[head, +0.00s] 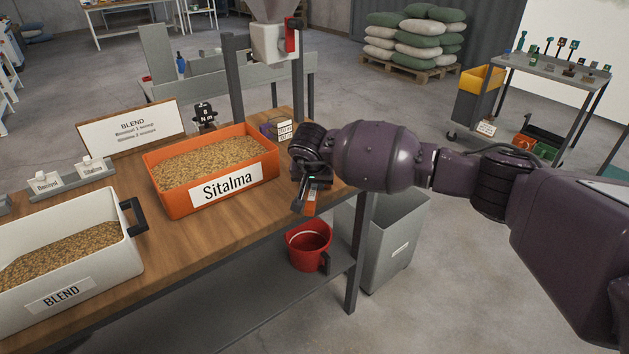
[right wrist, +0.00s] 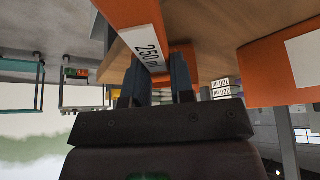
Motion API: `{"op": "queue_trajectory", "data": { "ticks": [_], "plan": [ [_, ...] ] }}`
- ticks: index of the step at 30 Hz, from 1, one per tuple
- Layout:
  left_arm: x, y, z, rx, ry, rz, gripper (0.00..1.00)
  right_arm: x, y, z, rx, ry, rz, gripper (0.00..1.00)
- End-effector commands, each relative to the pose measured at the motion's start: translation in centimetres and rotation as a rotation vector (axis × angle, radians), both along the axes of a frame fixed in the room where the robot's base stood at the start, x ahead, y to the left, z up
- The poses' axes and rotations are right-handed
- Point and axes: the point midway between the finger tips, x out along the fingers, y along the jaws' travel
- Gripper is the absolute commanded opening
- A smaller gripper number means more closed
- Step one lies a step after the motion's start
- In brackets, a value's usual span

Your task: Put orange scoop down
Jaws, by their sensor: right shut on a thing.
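My right gripper (head: 309,190) hangs at the right front edge of the wooden bench (head: 225,240), to the right of the orange Sitalma bin. It is shut on the orange scoop (head: 311,205), of which only a small orange part shows in the head view. In the right wrist view, the orange scoop (right wrist: 119,12) with a white "250" label sits between the fingers (right wrist: 158,82). Much of the scoop is cut off or hidden, and I cannot tell whether it touches the bench. My left gripper is out of view.
The orange Sitalma bin (head: 158,198) and the white BLEND bin (head: 95,268) hold grain on the bench. Small labelled boxes (head: 277,128) stand behind the gripper. A red bucket (head: 308,243) is below the bench edge, beside a grey bin (head: 397,245). Bare wood lies before the Sitalma bin.

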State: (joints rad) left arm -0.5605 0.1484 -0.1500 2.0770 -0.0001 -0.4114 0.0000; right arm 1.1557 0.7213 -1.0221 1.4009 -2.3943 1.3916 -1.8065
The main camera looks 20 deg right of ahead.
Motion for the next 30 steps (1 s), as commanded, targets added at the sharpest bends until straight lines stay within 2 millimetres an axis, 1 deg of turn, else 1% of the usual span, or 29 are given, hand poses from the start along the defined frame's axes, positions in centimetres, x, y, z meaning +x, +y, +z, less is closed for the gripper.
{"op": "queue_trajectory", "data": {
  "ticks": [2,6,7,11,12,19,23,26,30],
  "plan": [
    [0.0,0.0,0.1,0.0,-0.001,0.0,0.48,0.0,0.0,0.1,0.0,-0.002,0.0,0.0],
    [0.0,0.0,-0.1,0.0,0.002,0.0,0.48,0.0,0.0,-0.3,-0.001,-0.001,0.001,0.0],
    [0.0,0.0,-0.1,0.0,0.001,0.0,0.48,0.0,0.0,-0.3,0.0,0.0,0.001,0.26],
    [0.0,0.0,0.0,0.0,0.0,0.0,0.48,0.0,0.0,-0.2,0.0,-0.001,0.0,0.46],
    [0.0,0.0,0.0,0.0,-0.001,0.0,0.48,0.0,0.0,-0.2,0.0,-0.001,0.0,0.48],
    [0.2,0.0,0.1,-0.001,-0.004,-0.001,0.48,0.0,0.0,-0.2,0.0,0.0,0.0,0.48],
    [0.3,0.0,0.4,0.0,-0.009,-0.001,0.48,-0.1,0.1,0.5,0.0,-0.002,0.0,0.48],
    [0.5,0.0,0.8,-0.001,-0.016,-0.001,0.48,-0.5,0.3,1.7,0.0,-0.006,0.001,0.48],
    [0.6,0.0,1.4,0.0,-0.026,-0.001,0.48,-1.5,0.7,4.2,0.0,-0.008,0.003,0.48]
  ]
}}
